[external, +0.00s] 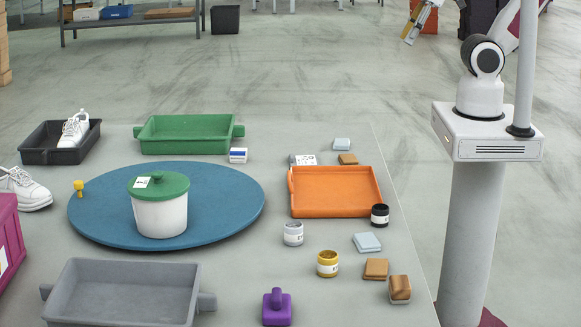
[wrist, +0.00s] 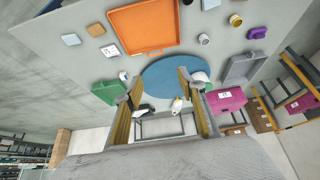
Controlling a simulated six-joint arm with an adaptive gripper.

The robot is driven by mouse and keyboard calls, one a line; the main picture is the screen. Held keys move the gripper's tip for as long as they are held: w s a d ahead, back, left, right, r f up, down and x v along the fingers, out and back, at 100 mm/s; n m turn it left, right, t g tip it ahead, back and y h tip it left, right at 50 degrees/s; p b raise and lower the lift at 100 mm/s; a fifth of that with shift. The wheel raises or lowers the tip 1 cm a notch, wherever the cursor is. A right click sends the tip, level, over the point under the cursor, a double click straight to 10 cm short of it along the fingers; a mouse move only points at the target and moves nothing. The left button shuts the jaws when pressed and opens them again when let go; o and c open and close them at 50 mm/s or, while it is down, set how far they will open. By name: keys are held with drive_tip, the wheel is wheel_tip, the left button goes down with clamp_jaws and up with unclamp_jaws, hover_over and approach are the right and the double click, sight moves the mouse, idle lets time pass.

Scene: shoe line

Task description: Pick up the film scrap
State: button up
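I cannot pick out a film scrap with certainty in either view. A small white piece with dark marks (external: 303,159) lies at the back left corner of the orange tray; it also shows in the wrist view (wrist: 110,50). A white label (external: 142,182) is on the green lid of the white tub (external: 160,214). My gripper (wrist: 160,80) is open, with its two fingers wide apart and nothing seen between them. In the external view my gripper (external: 413,28) is at the top edge, away from the table.
A blue round mat (external: 97,214) holds the tub and a small yellow item (external: 79,188). Around it are an orange tray (external: 335,191), green tray (external: 187,134) and grey tray (external: 125,290). Shoes are at left.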

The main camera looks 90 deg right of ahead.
drive_tip(key=o, duration=1.1)
drive_tip(key=shift+o, duration=0.2)
